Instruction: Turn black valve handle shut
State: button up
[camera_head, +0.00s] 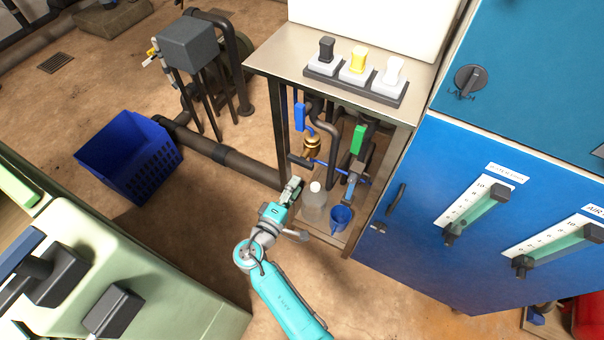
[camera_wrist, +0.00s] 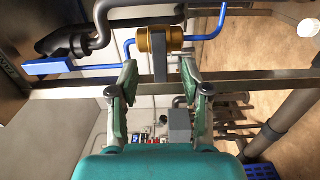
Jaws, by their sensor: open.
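The black valve handle (camera_head: 299,161) is a short dark lever beside a brass valve body (camera_head: 311,145) on the pipework under the metal bench. In the wrist view the handle (camera_wrist: 160,67) looks dark grey and stands out from the brass body (camera_wrist: 158,40). My gripper (camera_head: 293,186) is below and in front of it in the head view. In the wrist view my gripper (camera_wrist: 160,72) is open and empty. Its two teal fingers appear on either side of the handle, with gaps on both sides. I cannot tell how far beyond the fingertips the handle lies.
A blue handle (camera_head: 300,117) and a green handle (camera_head: 358,139) hang nearby. The blue cabinet (camera_head: 420,220) closes off the right.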

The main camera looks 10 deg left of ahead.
jog(key=v, duration=0.3)
jog(key=shift+s, duration=0.15)
dwell(0.5)
